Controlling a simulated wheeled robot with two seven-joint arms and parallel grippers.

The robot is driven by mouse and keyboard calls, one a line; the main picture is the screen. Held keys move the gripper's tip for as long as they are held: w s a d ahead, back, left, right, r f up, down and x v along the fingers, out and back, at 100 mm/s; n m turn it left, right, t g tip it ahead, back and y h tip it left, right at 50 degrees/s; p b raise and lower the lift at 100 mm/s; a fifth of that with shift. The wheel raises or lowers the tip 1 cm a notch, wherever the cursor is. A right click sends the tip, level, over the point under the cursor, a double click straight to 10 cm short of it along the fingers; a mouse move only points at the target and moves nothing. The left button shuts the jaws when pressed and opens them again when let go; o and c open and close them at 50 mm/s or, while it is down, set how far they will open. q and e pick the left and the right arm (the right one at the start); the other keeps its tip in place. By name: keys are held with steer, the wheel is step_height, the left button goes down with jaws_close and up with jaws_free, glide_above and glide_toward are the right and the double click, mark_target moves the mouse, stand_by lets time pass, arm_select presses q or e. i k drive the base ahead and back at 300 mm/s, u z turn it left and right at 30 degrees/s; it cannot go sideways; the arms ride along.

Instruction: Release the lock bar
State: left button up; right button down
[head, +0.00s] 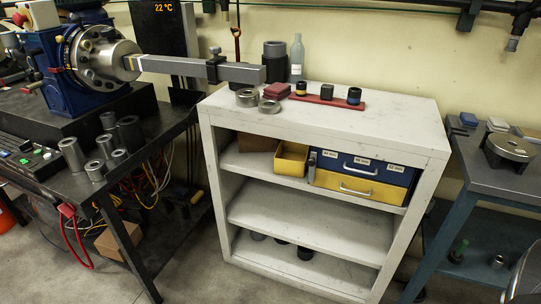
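A long grey square-section bar (180,66), which looks like the lock bar, sticks out level to the right from the round metal head (103,57) of a blue machine (62,80). A dark clamp (214,66) with a small knob on top sits around the bar. The bar's free end reaches over the back left of the white shelf unit, in front of a dark cylinder (274,62). I cannot tell whether the bar touches the cylinder or the shelf top.
The white shelf unit (400,112) carries metal rings (247,97), a red tray (325,100) with sockets and a bottle (297,57). Several metal sockets stand on the dark left bench (172,117). Another bench (490,178) stands right. Some floor (200,270) is clear.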

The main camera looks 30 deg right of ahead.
mark_target(311, 162)
steer(key=z, duration=0.4)
steer(key=i, duration=0.9)
steer(key=z, duration=0.85)
